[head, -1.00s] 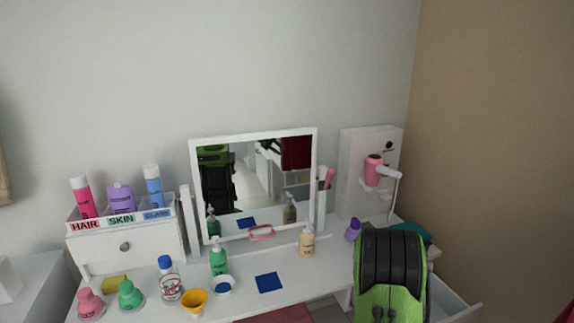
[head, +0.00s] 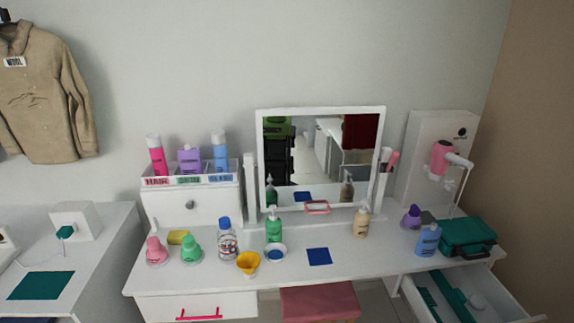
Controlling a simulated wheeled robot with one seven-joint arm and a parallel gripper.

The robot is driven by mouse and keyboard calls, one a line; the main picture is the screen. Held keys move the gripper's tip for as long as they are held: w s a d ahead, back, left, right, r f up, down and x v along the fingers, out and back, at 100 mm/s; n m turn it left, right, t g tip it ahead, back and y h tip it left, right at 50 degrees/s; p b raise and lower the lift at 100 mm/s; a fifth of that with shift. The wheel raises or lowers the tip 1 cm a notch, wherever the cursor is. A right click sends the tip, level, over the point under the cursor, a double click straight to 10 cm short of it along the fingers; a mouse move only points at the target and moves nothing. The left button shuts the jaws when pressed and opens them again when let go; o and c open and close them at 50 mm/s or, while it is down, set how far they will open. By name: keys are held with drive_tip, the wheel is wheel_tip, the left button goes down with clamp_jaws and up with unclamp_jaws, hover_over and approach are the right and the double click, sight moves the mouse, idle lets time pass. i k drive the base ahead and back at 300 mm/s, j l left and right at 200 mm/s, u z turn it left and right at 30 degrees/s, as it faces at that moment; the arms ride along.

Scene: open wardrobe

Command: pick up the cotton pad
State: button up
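I cannot clearly make out the cotton pad. A small pale round thing (head: 477,302) lies in the open drawer (head: 418,300) at the lower right and may be it, but it is too small to tell. The drawer also holds long teal pieces. My gripper is not in view, so its state does not show.
The white dressing table (head: 345,277) carries bottles, a yellow cup (head: 248,263), a small bowl (head: 275,254), a blue square (head: 319,256) and a teal case (head: 467,237). A mirror (head: 320,155) stands behind. A pink stool (head: 318,302) is below.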

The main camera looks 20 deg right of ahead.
sight(476, 303)
drive_tip(key=z, duration=2.2)
